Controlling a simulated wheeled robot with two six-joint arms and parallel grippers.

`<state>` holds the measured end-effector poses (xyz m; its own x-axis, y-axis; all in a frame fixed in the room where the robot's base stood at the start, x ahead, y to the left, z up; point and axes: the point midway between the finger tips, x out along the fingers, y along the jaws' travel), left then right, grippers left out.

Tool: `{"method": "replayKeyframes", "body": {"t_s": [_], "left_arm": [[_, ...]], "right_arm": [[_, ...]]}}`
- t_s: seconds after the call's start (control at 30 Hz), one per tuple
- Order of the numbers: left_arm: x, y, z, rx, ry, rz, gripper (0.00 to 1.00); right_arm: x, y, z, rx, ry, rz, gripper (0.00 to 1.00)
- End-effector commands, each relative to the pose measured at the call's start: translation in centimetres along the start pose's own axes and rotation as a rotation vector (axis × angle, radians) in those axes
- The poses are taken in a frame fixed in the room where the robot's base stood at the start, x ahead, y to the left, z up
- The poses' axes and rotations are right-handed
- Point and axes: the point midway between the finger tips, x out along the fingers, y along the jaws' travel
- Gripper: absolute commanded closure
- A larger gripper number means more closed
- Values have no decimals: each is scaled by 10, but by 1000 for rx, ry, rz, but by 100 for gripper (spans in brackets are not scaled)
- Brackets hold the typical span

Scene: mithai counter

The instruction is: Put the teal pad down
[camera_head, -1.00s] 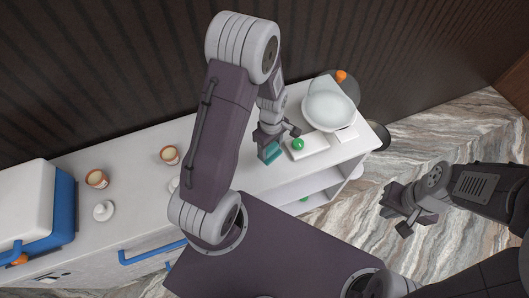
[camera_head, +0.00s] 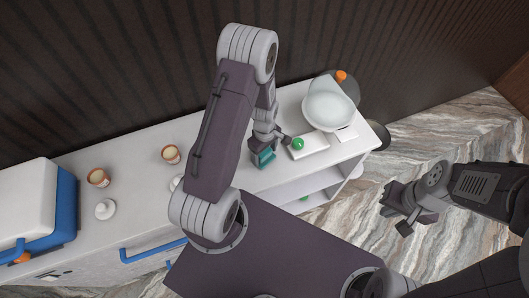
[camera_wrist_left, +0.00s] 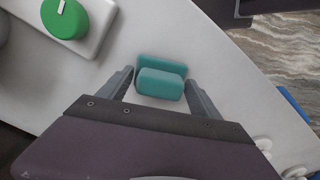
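The teal pad (camera_head: 264,158) is at my left gripper (camera_head: 266,146), over the white counter near its front edge. The pad looks like two teal blocks, one behind the other. I cannot tell whether its underside touches the counter. My right gripper (camera_head: 396,216) is empty and open, away from the counter at the right, above the marble floor.
A blue and white cooler (camera_head: 64,206) stands at far left.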

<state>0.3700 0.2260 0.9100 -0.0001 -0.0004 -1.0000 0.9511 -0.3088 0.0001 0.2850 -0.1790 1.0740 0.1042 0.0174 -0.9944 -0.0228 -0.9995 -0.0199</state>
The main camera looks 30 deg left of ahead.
Motion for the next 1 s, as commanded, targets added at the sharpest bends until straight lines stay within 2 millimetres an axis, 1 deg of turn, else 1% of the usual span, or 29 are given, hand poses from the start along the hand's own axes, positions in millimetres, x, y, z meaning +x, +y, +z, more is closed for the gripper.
{"method": "replayKeyframes", "body": {"t_s": [0.27,0.37,0.43,0.57,0.8,0.9,1.0], "left_arm": [[-1,0,0,0,0,0,21],[-6,0,0,0,0,0,21],[-12,1,0,0,1,2,21],[-37,2,-1,0,3,6,21],[-94,1,-1,0,3,6,21],[-111,1,0,0,2,4,21],[-121,1,0,0,1,2,21]], "right_arm": [[0,0,0,0,0,0,100],[-5,0,-1,0,0,0,100],[-2,0,0,0,0,0,100],[1,0,0,0,0,0,100],[4,0,0,0,0,0,100],[4,0,0,0,0,0,100],[4,0,0,0,0,0,100]]}}
